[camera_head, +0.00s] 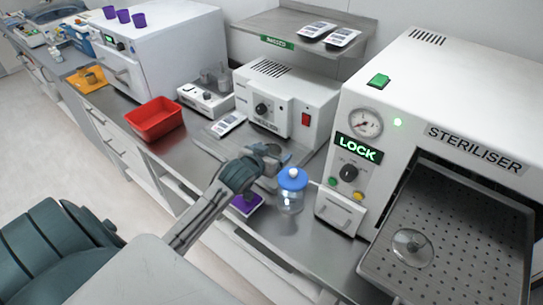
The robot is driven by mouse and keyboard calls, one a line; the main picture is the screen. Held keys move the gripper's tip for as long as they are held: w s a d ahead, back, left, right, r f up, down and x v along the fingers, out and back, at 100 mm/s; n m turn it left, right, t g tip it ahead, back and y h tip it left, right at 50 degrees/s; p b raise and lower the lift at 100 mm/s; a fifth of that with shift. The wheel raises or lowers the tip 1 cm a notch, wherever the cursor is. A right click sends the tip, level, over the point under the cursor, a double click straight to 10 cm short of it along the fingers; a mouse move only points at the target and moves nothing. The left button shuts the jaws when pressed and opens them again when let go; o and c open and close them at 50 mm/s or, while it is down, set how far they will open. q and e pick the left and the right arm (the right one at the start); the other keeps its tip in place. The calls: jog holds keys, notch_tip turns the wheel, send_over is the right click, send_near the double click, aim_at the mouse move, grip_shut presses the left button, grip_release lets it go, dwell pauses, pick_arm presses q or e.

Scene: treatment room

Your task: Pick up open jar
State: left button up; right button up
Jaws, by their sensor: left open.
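A clear jar (290,200) with a blue top stands upright on the steel counter, left of the steriliser. A small white piece shows at the centre of the blue top; I cannot tell whether it is a lid knob or contents. My left gripper (272,158) is open and empty, just left of and behind the jar, apart from it. My right gripper is not in view. A clear round glass piece (411,250) lies on the perforated tray.
The steriliser (440,110) stands close on the right, its perforated tray (465,215) sticking out. A purple item (245,204) lies under my left arm. A sealer machine (285,100), a red bin (154,118) and a white pouch (228,122) are farther back. The counter's front edge is near the jar.

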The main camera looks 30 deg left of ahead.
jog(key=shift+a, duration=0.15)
pick_arm(q)
jog(key=c, duration=1.2)
jog(key=shift+o, duration=0.2)
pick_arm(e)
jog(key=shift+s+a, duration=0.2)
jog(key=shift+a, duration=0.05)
pick_arm(q)
jog(key=shift+r, duration=0.1)
jog(key=shift+r+b, duration=0.3)
jog(key=shift+r, duration=0.2)
notch_tip(320, 180, up, 2)
jog(key=shift+r+b, duration=0.25)
jog(key=shift+b, duration=0.2)
jog(key=s+d+r, duration=0.1)
jog(key=s+d, duration=0.3)
jog(key=s, duration=1.1)
jog(key=shift+s+d+r+b, duration=0.2)
jog(key=shift+b, duration=0.15)
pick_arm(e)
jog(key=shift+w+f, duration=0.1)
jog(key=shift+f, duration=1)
